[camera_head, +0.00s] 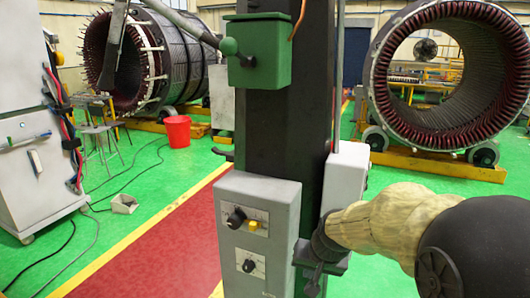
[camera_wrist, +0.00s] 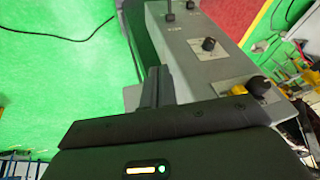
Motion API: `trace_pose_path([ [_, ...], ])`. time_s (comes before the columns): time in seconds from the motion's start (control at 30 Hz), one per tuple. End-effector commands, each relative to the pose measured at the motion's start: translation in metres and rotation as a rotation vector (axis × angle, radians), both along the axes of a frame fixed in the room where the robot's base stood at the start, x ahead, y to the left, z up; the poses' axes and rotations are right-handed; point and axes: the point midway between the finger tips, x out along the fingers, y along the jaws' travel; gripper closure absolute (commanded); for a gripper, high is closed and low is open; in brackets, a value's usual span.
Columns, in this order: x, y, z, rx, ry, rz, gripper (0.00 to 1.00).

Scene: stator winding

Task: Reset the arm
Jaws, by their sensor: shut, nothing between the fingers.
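My gripper (camera_wrist: 156,82) is shut with nothing in it. In the wrist view its fingers point up, close beside a grey control box (camera_wrist: 185,65) with black knobs and a yellow switch. I cannot tell whether they touch the box. In the head view my arm, in a cream cover, comes in from the lower right. My gripper (camera_head: 318,268) is just right of the same grey control box (camera_head: 285,200); its fingertips are partly hidden.
The control box is on a dark column (camera_head: 310,110) with a green lever box (camera_head: 257,70). Large stators (camera_head: 385,100) stand on yellow bases behind. A red bucket (camera_head: 178,131) stands on the green floor. A grey cabinet (camera_head: 25,150) is at left, with cables on the floor.

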Motion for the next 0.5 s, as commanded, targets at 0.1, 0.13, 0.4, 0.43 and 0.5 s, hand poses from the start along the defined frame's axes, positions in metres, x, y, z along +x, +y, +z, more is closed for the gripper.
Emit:
trace_pose_path([
  [0.1,-0.054,-0.019,-0.034,-0.085,0.072,0.056,1.00],
  [0.13,-0.067,-0.023,-0.041,-0.103,0.089,0.072,1.00],
  [0.4,-0.132,-0.041,-0.074,-0.185,0.168,0.162,1.00],
  [0.43,-0.134,-0.041,-0.074,-0.186,0.169,0.164,1.00],
  [0.5,-0.133,-0.041,-0.074,-0.186,0.169,0.165,1.00],
])
